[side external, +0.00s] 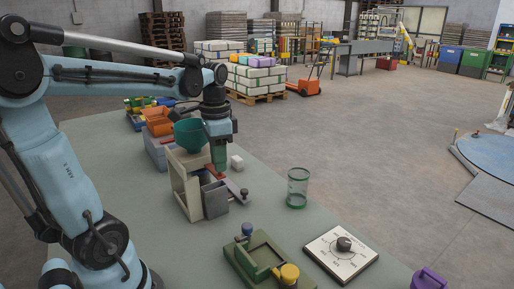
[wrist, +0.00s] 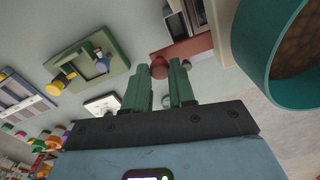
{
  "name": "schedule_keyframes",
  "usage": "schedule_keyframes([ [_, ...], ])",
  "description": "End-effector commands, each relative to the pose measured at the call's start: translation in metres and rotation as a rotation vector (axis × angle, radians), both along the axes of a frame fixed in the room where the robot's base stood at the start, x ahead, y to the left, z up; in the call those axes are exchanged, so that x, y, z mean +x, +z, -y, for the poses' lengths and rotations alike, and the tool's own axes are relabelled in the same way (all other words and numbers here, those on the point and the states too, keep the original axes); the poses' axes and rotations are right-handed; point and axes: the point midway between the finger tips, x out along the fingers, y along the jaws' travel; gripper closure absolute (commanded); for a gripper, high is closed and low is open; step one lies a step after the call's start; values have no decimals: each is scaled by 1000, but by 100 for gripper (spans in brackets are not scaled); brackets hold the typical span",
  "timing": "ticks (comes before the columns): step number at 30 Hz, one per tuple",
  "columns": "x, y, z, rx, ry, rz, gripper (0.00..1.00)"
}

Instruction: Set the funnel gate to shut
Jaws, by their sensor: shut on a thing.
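The teal funnel (side external: 190,135) sits on a beige stand (side external: 188,190) on the table. In the wrist view the funnel (wrist: 240,55) is at the right, with brown grains inside. My gripper (side external: 219,167) points down beside the funnel. The fingers hide part of the knob, and the inner end of the plate is hidden.
A grey box (side external: 214,200) stands at the stand's base. A clear green-rimmed cup (side external: 297,187), a white dial (side external: 341,253) and a green fixture with a yellow knob (side external: 264,262) are on the table. Orange bins (side external: 158,120) stand behind. Table between cup and fixture is clear.

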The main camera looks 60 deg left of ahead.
Motion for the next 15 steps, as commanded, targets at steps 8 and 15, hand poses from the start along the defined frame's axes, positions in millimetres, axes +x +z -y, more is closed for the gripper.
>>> schedule_keyframes([
  [8, 0, 0, -5, -1, 2, 0, 100],
  [15, 0, 0, -31, 0, 2, -1, 100],
])
